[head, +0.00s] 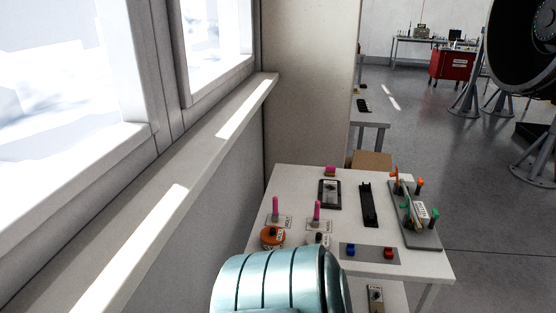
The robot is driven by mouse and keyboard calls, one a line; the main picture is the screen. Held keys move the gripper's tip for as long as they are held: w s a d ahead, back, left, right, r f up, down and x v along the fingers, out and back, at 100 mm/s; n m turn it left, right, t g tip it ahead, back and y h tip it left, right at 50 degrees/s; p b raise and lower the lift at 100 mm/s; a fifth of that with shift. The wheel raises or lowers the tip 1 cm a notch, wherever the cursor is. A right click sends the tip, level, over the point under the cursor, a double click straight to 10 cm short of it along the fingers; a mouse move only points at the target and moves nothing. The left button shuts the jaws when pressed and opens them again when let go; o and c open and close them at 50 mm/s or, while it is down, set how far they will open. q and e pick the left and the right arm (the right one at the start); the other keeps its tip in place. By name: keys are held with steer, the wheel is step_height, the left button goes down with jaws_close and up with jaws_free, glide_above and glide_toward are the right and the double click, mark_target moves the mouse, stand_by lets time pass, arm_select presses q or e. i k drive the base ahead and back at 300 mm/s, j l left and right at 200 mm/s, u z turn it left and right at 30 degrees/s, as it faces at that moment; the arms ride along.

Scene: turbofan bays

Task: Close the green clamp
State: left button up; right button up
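Green clamp parts (406,202) show on a grey board (424,240) at the right side of the white table. One green piece stands up at the board's left side. Another small green piece (434,214) is at its right side, beside a pale labelled block (422,211). Orange clamp parts (395,174) stand just behind, with another orange piece (420,183) to the right. The green clamp is too small to tell clearly how its arm sits. Neither of my grippers is in view.
The white table (345,190) also holds pink levers (317,210), an orange round knob (271,237), a black rail (368,204), and a panel with blue (351,250) and red (388,253) buttons. A window sill (160,210) runs along the left. Floor right of the table is open.

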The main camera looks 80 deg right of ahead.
mark_target(407, 205)
steer(key=z, duration=3.6)
